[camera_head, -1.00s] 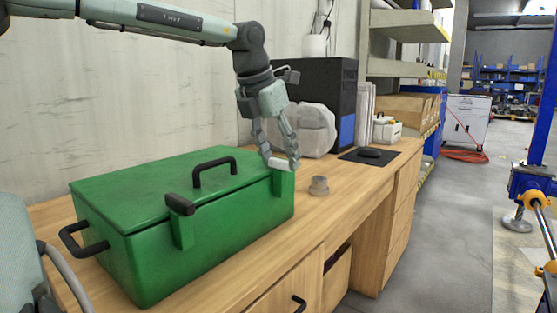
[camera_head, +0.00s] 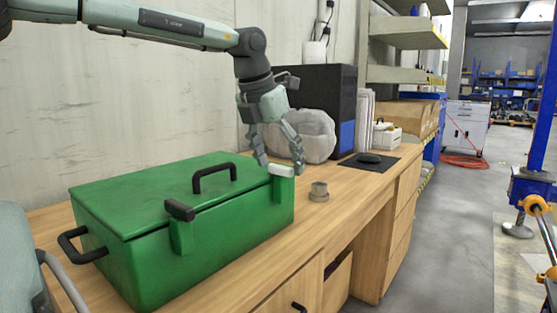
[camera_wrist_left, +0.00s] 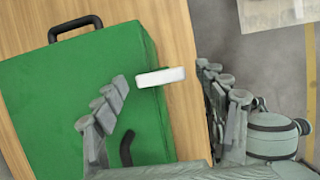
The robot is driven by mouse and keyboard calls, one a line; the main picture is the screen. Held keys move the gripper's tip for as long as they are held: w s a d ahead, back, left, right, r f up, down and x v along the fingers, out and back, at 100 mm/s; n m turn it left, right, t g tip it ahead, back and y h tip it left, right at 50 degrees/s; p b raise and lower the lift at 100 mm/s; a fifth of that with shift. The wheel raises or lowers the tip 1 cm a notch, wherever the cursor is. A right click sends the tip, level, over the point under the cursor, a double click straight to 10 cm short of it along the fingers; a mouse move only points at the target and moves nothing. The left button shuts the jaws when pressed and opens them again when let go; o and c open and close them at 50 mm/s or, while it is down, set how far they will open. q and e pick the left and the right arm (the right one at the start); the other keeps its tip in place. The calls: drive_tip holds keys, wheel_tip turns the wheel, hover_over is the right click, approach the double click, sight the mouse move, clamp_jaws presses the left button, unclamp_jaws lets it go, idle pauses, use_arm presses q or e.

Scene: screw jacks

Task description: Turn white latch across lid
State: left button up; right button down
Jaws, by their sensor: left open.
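The green box (camera_head: 140,232) stands closed on the wooden bench. The white latch (camera_head: 281,170) is at the top of its far right corner, and a black latch (camera_head: 180,210) is at the nearer corner. My left gripper (camera_head: 281,166) is open, with its fingers on either side of the white latch. In the left wrist view the white latch (camera_wrist_left: 160,77) lies between the spread fingers, apart from both, partly over the lid and partly past its edge. My right gripper is not in view.
A black handle (camera_head: 214,177) rises from the lid. A bagged clear item (camera_head: 305,137) and a black computer case (camera_head: 325,90) stand behind. The bench front right is clear.

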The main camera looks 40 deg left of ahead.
use_arm(q)
drive_tip(key=v, duration=1.2)
drive_tip(key=shift+d, duration=0.1)
